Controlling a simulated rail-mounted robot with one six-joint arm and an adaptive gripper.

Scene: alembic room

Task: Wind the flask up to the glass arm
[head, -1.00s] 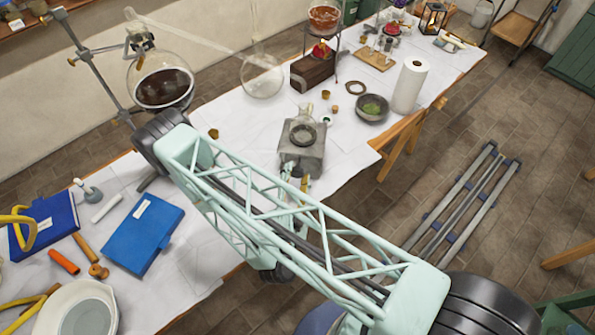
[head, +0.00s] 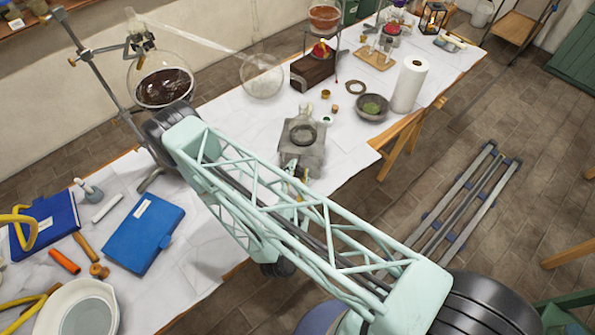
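A round glass flask (head: 163,87) with dark contents hangs in a clamp on a metal stand at the upper left. A long, clear glass arm (head: 195,38) slopes down from its top to the right, toward a clear round flask (head: 262,76). I cannot tell whether the arm's end touches that flask. A grey, boxy stand (head: 302,150) with a dark ring on top sits on the near side of the table.
The white-covered table (head: 235,125) also bears a dark bowl (head: 371,107), a paper roll (head: 409,85), a wooden box (head: 312,71) and small corks. Blue books (head: 143,233) and a white basin (head: 80,305) lie at lower left. Metal rails (head: 460,210) lie on the floor.

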